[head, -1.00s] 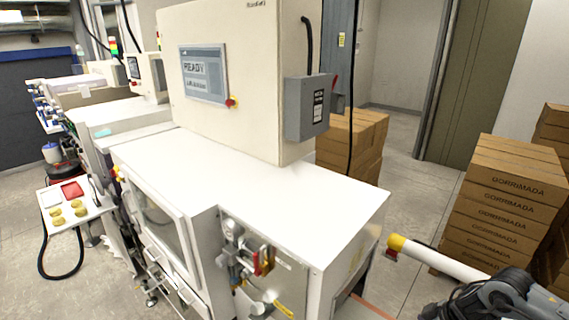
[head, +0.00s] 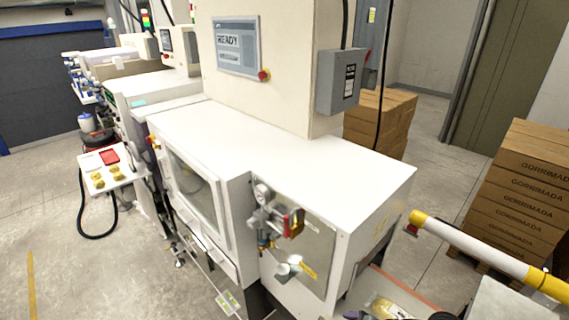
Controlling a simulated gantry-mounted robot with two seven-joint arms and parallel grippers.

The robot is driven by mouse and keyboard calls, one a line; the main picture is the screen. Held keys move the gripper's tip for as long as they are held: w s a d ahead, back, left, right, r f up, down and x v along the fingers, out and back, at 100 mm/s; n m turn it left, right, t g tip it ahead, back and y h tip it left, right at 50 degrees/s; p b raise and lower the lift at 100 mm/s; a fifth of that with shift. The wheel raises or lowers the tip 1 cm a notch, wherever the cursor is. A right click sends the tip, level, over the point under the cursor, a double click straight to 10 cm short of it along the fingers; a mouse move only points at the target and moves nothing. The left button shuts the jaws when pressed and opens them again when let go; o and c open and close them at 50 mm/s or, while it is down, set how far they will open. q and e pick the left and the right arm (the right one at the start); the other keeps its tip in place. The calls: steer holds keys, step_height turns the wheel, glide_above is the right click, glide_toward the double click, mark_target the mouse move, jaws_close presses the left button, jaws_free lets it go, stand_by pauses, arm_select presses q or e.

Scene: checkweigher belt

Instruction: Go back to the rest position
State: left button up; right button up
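The checkweigher machine (head: 270,150) fills the middle of the head view, with a white top and a cream cabinet (head: 275,60) standing on it. Its screen (head: 237,47) reads READY. A belt end (head: 400,295) with a yellowish item on it shows at the bottom right, below the machine's right side. Neither of my grippers can be made out in the head view. Small dark shapes at the bottom edge are too cut off to identify.
A white and yellow tube (head: 470,250) runs along the right. Stacked GORRIMADA cartons (head: 515,195) stand behind it, and more cartons (head: 378,120) stand behind the machine. Grey floor (head: 60,220) is clear at lower left.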

steer(key=s+a+r+m+t, duration=0.35)
steer(key=s+a, duration=0.45)
steer(key=a, duration=0.5)
steer(key=s+d+f+m+g+h, duration=0.2)
steer(key=s+d+m+g+h, duration=0.15)
steer(key=s+d, duration=0.55)
steer(key=s+d+f+m+g+h, duration=0.2)
steer(key=s+d+m, duration=0.2)
steer(key=s+d, duration=0.45)
step_height(320, 180, down, 23)
steer(key=b, duration=2.3)
step_height(320, 180, up, 25)
steer(key=p, duration=2.5)
steer(key=shift+d+r+p, duration=0.2)
steer(key=shift+d+p, duration=0.2)
steer(key=shift+d, duration=0.05)
